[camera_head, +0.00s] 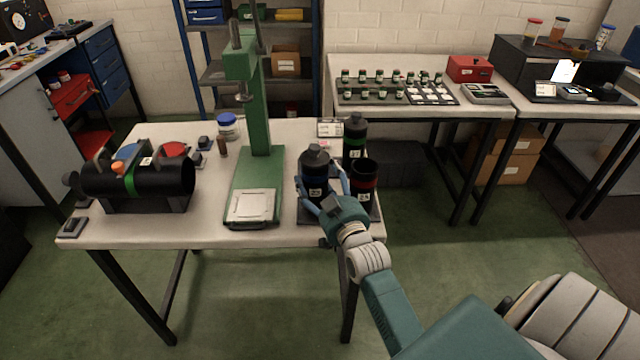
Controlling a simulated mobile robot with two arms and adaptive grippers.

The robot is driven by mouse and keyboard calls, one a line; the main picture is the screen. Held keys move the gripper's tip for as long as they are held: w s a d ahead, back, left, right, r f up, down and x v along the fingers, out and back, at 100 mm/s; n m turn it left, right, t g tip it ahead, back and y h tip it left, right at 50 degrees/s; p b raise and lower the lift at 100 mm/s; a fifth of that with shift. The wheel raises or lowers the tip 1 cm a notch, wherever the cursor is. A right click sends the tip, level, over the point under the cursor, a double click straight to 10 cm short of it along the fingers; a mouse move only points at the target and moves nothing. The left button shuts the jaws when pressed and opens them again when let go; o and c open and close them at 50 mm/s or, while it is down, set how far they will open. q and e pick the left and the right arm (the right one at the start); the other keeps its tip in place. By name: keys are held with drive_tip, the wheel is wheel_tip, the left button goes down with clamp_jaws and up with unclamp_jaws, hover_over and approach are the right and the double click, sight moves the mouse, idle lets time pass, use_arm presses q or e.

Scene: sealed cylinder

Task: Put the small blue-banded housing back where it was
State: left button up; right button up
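The small blue-banded housing (316,165) is a black capped cylinder with a blue band and a white label. It is upright at the front left of a dark tray (307,219) on the near table. My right gripper (320,187) reaches in from the front right, its light-blue fingers spread on either side of the housing's lower part. The right finger looks apart from the housing; contact on the left is unclear. The gripper hides the housing's base. A green-banded housing (355,134) stands behind it, and a red-banded open cylinder (364,175) stands to its right. My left gripper is not in view.
A green press (262,120) stands left of the tray. A black cylinder in a cradle (140,180) lies further left, with a blue-lidded jar (228,127) behind. A small sign (330,128) stands behind the tray. Other tables stand at the back right.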

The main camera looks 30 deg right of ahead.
drive_tip(key=shift+f, duration=0.75)
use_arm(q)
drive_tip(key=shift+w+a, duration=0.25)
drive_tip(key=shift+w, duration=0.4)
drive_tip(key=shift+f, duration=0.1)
use_arm(e)
drive_tip(key=shift+f, duration=0.1)
drive_tip(key=o, duration=1.6)
drive_tip(key=shift+f, duration=0.15)
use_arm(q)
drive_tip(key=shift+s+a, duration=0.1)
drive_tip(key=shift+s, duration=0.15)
use_arm(e)
drive_tip(key=shift+s, duration=0.3)
use_arm(q)
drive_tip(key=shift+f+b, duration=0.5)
drive_tip(key=shift+b, duration=0.05)
use_arm(e)
drive_tip(key=v, duration=1.1)
drive_tip(key=shift+s+a, duration=0.2)
